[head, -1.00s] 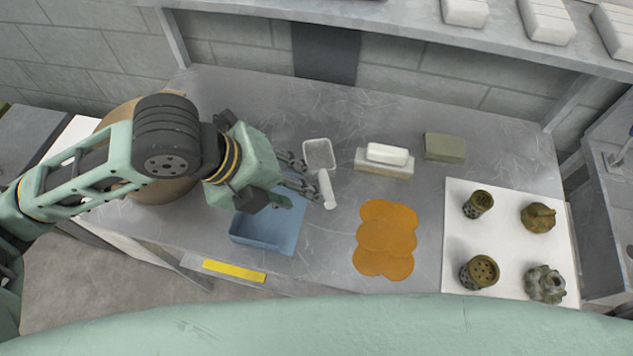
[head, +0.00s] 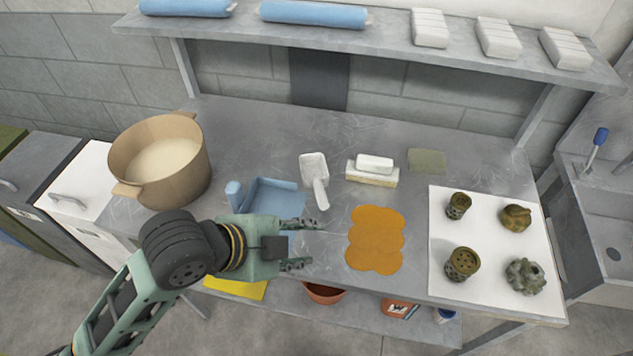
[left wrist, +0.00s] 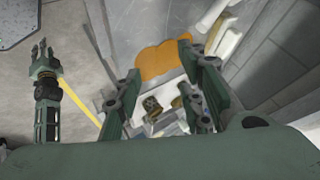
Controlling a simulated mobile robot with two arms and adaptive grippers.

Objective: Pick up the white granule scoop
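The white granule scoop (head: 314,170) lies on the grey metal table in the head view, its bowl toward the back and its handle pointing to the front. My left gripper (head: 312,244) is open and empty, nearer the table's front edge than the scoop and apart from it. Its two spread fingers also show in the left wrist view (left wrist: 162,90), with nothing held between them. My right gripper (left wrist: 43,50) appears small at the left of the left wrist view; its finger opening is unclear.
A tan pot (head: 190,170) stands further left. A white block on a sponge (head: 375,177) sits right of the scoop. An orange mat (head: 376,240) and a white board (head: 490,245) with several metal parts lie right.

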